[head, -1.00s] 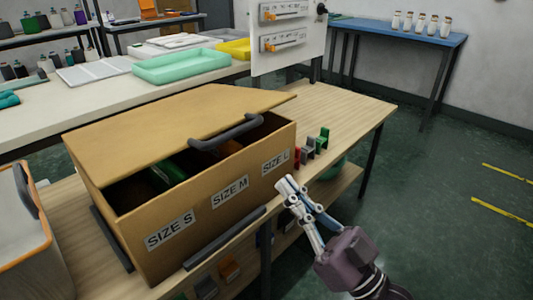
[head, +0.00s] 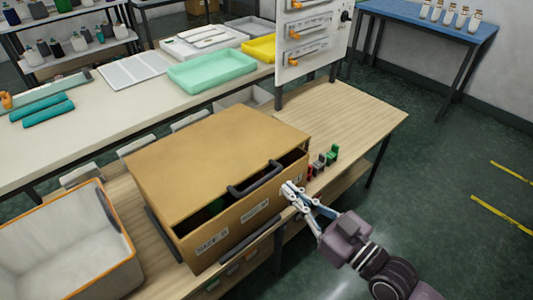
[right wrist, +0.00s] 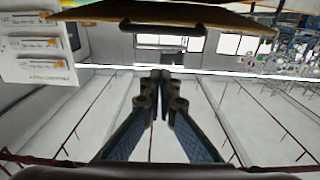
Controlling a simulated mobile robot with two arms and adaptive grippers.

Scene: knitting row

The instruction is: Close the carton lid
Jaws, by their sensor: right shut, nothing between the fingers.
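The brown cardboard carton (head: 233,231) stands on the wooden bench, with size labels on its front. Its lid (head: 215,148) is partly open, its front edge raised above the front wall. A dark gap shows under the lid, with a little green inside; most contents are hidden. A dark handle (head: 255,178) is on the lid's front edge. My right gripper (head: 288,190) is shut and empty near the carton's right front, below and right of the handle. In the right wrist view the shut fingertips (right wrist: 162,76) appear apart from the lid handle (right wrist: 162,28). My left gripper is out of view.
A white bin with an orange rim (head: 118,225) stands left of the carton. Small red, grey and green pieces (head: 322,162) stand right of it on the bench (head: 365,120). A white panel (head: 310,40) rises behind. The green floor at right is clear.

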